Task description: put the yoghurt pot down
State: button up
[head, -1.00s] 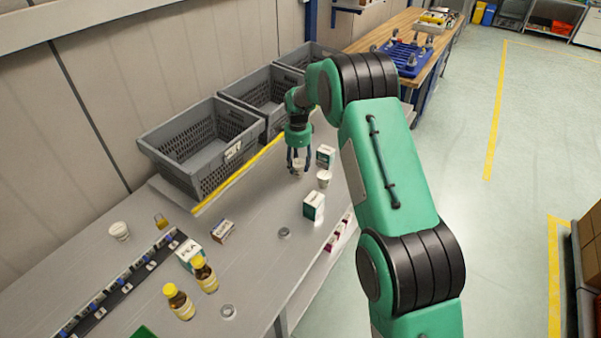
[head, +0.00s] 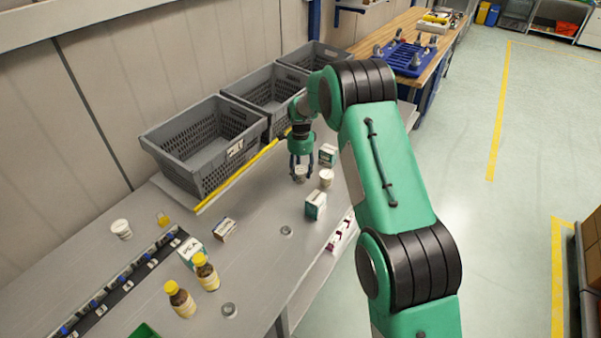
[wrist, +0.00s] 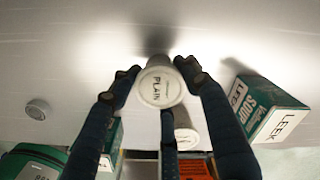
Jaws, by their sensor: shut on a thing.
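The yoghurt pot is white, with a round lid marked "PLAIN" (wrist: 160,88) in the wrist view. My gripper (head: 301,174) is shut on it, with dark fingers around its sides. In the head view the yoghurt pot (head: 300,171) shows between the fingers, low over the grey table (head: 262,235). The wrist view shows a dark shadow by the pot. I cannot tell whether its base touches the table.
A second white pot (head: 326,178) stands close to the right of my gripper. A white and green carton (head: 328,155) and a "LEEK" soup carton (head: 315,206) are nearby. Grey crates (head: 195,150) line the back.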

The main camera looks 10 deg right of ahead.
aim_at(301, 170)
jog(key=o, duration=1.3)
jog(key=shift+f, duration=0.1)
jog(key=shift+r, duration=0.2)
notch_tip(301, 170, up, 12)
jog(key=p, duration=0.1)
jog(key=shift+p, duration=0.4)
jog(key=shift+r, duration=0.1)
